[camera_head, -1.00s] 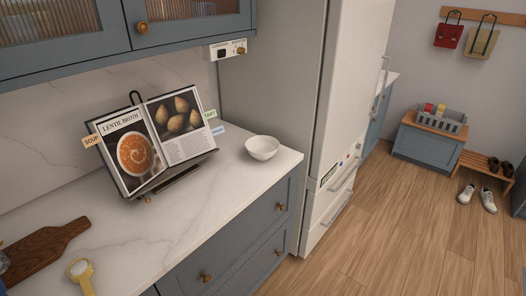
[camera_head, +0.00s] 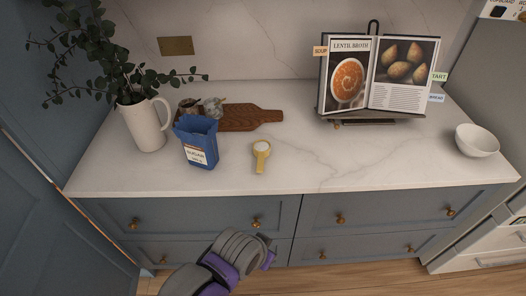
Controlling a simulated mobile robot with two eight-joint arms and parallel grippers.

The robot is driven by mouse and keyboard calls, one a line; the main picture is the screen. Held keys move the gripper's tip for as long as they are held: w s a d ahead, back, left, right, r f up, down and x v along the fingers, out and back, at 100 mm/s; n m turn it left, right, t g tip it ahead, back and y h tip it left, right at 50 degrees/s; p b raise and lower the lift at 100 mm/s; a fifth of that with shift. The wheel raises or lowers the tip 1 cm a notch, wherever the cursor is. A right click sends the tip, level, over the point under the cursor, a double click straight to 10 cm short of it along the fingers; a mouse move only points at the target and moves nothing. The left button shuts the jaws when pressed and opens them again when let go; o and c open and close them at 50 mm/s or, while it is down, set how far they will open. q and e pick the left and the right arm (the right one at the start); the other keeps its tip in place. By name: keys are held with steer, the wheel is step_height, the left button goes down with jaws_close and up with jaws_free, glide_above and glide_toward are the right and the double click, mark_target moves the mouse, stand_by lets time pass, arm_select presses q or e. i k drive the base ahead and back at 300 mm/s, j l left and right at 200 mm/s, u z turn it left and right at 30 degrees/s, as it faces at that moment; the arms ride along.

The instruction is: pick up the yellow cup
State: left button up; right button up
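The yellow cup (camera_head: 261,160) is a small measuring scoop with a handle and pale contents in its bowl. It lies on the white marble counter, with its bowl away from me and its handle pointing to the front edge. Nothing touches it. Part of my arm, grey and purple, shows at the bottom, low in front of the drawers and well short of the cup. I see no fingers of my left gripper. My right gripper is not in view.
Left of the cup stand a blue sugar bag (camera_head: 200,150), a white jug (camera_head: 144,125) with leafy stems, and small jars on a dark wooden board (camera_head: 250,117). A cookbook on a stand (camera_head: 370,115) and a white bowl (camera_head: 476,141) are right. Counter (camera_head: 330,165) around the cup's right is clear.

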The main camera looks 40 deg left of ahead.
mark_target(261, 148)
steer(key=u, duration=1.2)
steer(key=l+u, duration=0.6)
steer(key=l, duration=0.2)
